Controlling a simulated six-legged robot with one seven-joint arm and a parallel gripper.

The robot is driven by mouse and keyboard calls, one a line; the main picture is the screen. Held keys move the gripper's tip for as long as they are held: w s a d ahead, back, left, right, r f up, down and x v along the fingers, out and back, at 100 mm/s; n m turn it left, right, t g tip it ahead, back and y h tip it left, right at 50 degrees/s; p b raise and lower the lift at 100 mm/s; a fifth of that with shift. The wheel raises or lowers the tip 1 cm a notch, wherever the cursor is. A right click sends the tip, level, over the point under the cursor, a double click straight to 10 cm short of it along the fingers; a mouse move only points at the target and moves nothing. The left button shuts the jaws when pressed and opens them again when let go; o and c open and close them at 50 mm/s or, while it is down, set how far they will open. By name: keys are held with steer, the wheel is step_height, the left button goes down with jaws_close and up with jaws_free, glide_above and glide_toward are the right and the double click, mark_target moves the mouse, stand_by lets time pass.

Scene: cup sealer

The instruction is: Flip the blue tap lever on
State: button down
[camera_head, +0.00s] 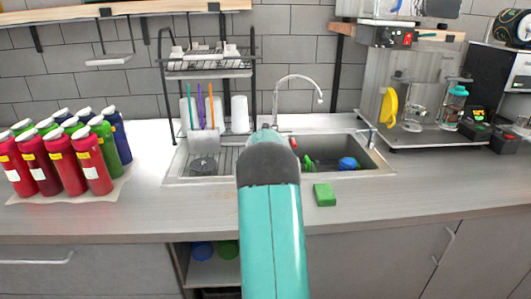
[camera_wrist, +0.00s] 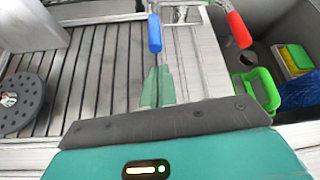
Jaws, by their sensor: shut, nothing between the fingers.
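The blue tap lever (camera_wrist: 155,33) hangs at the upper middle of the wrist view. A red tap lever (camera_wrist: 239,29) is to its right; a small red part (camera_head: 294,142) that looks like it shows beside my arm in the head view. My gripper (camera_wrist: 158,72) is shut and empty, its fingertips just below the blue lever in the wrist view, with a small gap in the picture. Depth between them is hard to tell. In the head view my teal arm hides the gripper and the blue lever. The silver faucet (camera_head: 300,77) arches behind the sink.
The ribbed drainboard (camera_wrist: 95,75) holds a dark round drain disc (camera_wrist: 20,103). The sink basin (camera_head: 335,142) on the right holds green and blue items. A dish rack (camera_head: 208,73) stands behind left; several bottles (camera_head: 92,165) stand far left. A green sponge (camera_head: 324,194) lies on the counter.

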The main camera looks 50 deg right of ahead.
steer(key=shift+x, duration=2.3)
